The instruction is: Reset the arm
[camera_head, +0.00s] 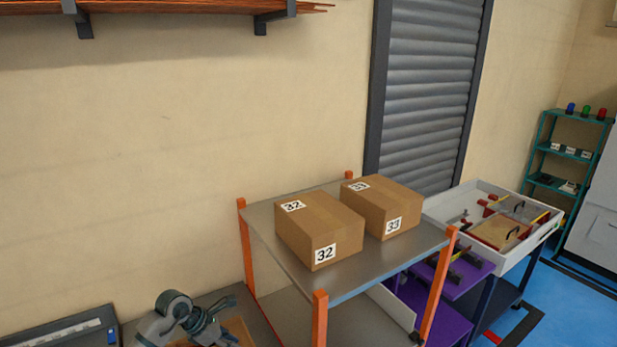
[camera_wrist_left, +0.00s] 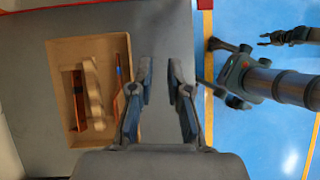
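My left arm comes in at the bottom left of the head view, with its left gripper (camera_head: 222,319) low over a grey surface and partly over a brown box. In the left wrist view the two fingers of the left gripper (camera_wrist_left: 161,66) stand apart with nothing between them. They are to the right of an open cardboard box (camera_wrist_left: 60,49) that holds several long brown and reddish parts. A dark gripper-like shape (camera_wrist_left: 284,36) shows at the upper right of that view. It looks like my right gripper, too small to read its fingers. No right arm shows in the head view.
An orange-posted metal rack (camera_head: 320,319) carries two closed cartons, 32 (camera_head: 318,231) and 33 (camera_head: 381,207). A white tray table (camera_head: 440,206) stands to its right. A wooden shelf (camera_head: 180,6) hangs on the wall. Blue floor (camera_head: 585,290) shows at the right.

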